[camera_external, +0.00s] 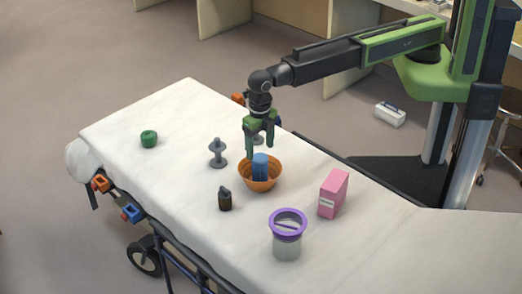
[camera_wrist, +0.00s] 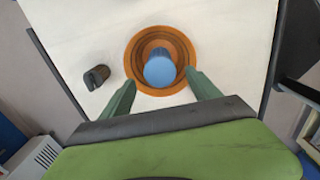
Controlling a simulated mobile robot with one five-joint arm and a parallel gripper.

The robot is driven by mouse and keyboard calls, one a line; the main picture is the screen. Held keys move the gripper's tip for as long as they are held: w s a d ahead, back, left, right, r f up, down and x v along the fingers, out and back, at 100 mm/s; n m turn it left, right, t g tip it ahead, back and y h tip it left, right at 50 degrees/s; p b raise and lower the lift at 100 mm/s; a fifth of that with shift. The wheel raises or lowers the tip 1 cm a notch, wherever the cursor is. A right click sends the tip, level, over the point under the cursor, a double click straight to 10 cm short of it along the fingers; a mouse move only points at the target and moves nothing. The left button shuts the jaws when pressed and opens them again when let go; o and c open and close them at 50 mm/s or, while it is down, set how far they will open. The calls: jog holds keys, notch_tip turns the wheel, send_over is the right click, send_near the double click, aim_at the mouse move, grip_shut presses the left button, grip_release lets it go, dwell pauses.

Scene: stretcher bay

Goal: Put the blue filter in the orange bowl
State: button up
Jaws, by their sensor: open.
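The blue filter (camera_external: 260,166) stands inside the orange bowl (camera_external: 262,186) on the white stretcher sheet, its top rising above the rim. In the wrist view the blue filter (camera_wrist: 160,70) sits in the lower middle part of the orange bowl (camera_wrist: 133,55), whose ringed inner wall shows around it. My gripper (camera_external: 260,152) is above the bowl with its green fingers pointing down. In the wrist view my gripper (camera_wrist: 163,88) is open, one finger on either side of the bowl's near part, with nothing held between them.
A small dark bottle (camera_external: 225,199) stands left of the bowl. A pink box (camera_external: 333,193) and a clear jar with a purple rim (camera_external: 287,240) stand to the right and front. A grey spool-like object (camera_external: 217,153) and a green object (camera_external: 149,139) lie farther left. Bare sheet lies between them.

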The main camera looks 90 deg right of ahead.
notch_tip(320, 180, up, 4)
jog(key=shift+r+p, duration=0.1)
jog(key=shift+p, duration=1.05)
jog(key=shift+f, duration=0.2)
jog(key=shift+d, duration=0.35)
jog(key=s+d+m, duration=0.4)
jog(key=d+m, duration=0.5)
jog(key=d, duration=0.4)
jog(key=s+d+m, duration=0.4)
jog(key=d+m, duration=0.5)
jog(key=d, duration=0.5)
jog(key=s+d+m, duration=0.4)
jog(key=d+m, duration=0.5)
jog(key=d, duration=0.5)
jog(key=shift+s+d, duration=0.15)
jog(key=shift+d, duration=0.05)
